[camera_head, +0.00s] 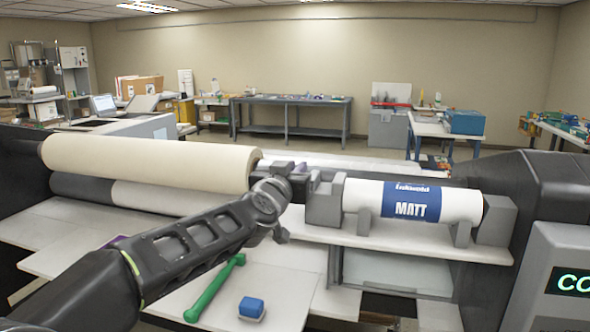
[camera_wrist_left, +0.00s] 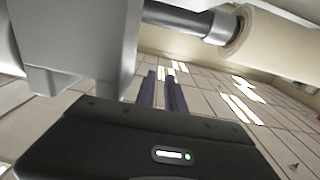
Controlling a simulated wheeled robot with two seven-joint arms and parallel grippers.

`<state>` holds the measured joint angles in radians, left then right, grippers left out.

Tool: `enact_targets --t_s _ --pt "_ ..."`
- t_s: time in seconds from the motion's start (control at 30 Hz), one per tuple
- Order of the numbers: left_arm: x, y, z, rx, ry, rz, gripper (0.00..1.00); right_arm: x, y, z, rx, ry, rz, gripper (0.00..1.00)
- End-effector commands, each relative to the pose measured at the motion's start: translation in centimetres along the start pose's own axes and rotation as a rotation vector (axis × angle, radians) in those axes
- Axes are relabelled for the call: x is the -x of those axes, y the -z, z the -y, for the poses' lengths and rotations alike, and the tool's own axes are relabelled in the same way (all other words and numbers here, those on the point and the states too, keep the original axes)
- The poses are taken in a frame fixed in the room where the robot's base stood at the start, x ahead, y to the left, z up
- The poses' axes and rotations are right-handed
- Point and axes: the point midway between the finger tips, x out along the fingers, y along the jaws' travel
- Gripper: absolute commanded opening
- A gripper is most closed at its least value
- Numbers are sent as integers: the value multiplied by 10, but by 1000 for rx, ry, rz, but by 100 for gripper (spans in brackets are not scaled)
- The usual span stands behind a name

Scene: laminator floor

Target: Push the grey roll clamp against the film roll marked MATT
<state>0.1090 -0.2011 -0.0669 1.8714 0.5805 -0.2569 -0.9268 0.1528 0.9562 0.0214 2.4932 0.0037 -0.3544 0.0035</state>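The film roll marked MATT (camera_head: 411,202) is white with a blue label and lies level on its supports, right of centre in the head view. The grey roll clamp (camera_head: 325,203) stands at its left end; any gap to the roll is too small to make out. My left gripper (camera_head: 297,170) is just left of the clamp, its fingers mostly hidden behind the wrist. In the left wrist view, a large grey block, apparently the clamp (camera_wrist_left: 85,45), fills the upper left. The two dark fingers (camera_wrist_left: 162,90) show close together. My right gripper is not in view.
A long cream roll (camera_head: 150,160) lies left of the clamp. A grey end block (camera_head: 496,221) stands at the right end of the MATT roll. A green-handled tool (camera_head: 215,288) and a blue block (camera_head: 251,308) lie on the front surface. A display housing (camera_head: 560,255) stands at right.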

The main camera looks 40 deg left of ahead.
Motion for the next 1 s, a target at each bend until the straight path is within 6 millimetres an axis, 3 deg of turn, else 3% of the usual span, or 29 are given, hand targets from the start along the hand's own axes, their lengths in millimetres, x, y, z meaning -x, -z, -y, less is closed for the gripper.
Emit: enact_targets --t_s 0.3,0.67,1.0 --pt "0 0 0 0 0 0 40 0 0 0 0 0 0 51" --pt "4 1 0 0 0 0 40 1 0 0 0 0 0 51" --pt "29 1 0 0 0 0 40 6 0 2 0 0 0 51"
